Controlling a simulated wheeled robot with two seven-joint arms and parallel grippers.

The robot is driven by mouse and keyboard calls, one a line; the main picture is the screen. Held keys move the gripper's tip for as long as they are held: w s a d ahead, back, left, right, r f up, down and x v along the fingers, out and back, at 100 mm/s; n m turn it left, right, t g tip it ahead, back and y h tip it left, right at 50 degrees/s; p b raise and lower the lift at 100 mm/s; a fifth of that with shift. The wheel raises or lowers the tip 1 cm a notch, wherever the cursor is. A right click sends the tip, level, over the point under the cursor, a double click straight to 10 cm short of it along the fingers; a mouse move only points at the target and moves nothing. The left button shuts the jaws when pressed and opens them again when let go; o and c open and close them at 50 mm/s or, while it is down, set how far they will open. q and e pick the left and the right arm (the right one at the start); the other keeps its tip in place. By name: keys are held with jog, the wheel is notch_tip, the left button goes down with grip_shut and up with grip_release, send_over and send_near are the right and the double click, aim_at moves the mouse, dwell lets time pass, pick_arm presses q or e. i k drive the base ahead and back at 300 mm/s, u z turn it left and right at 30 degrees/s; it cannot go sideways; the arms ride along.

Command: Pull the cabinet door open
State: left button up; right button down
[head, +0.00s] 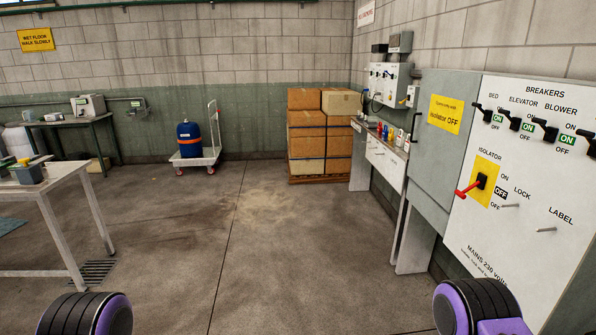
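The grey cabinet door (445,140) is on the right in the head view and looks shut. It carries a yellow sign (445,114) whose readable words include "Isolator OFF". A dark handle (414,127) shows at its left edge. To its right is a white panel (520,190) with a red isolator handle (470,188) on a yellow plate, sticking out to the left, beside an OFF label. Several black breaker levers (546,130) sit above it with green ON labels. Only parts of my two arms show at the bottom edge; neither gripper is in view.
A narrow bench (384,158) with small items stands beyond the cabinet. Stacked boxes (307,135) and a trolley with a blue drum (189,139) are at the back. A pale table (62,185) is at left. The middle floor is clear.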

aim_at(445, 115)
jog(key=u, duration=0.3)
jog(key=i, duration=2)
jog(key=z, duration=0.35)
jog(key=i, duration=0.95)
jog(key=z, duration=1.6)
jog(key=i, duration=0.75)
jog(key=z, duration=0.6)
